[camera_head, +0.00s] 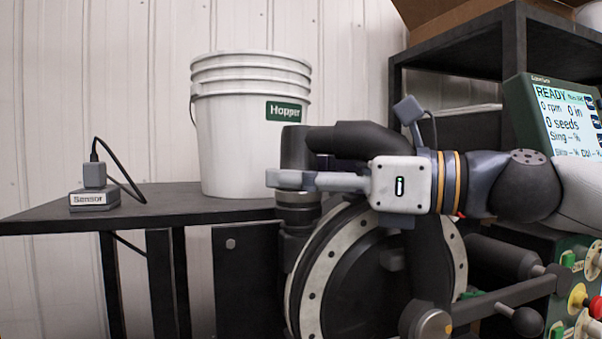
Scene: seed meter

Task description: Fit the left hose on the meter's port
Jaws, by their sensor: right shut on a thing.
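The seed meter (375,285) is a round dark disc housing with a pale, bolted rim. At its upper left stands an upright port with a metal collar (298,198). The black left hose (365,138) runs in from the right and bends down at its left end, directly above the collar. My right gripper (290,181) reaches in from the right and is shut on the hose near that down-turned end. Its grey fingers hide the hose's lower edge, so I cannot tell whether hose and port touch. My left gripper is not in view.
A white Hopper bucket (238,140) stands on a dark table (165,203) just behind and left of the gripper. A small sensor box (94,198) with a cable sits at the table's left. A monitor (560,115) reading READY and a dark shelf (455,50) are at right.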

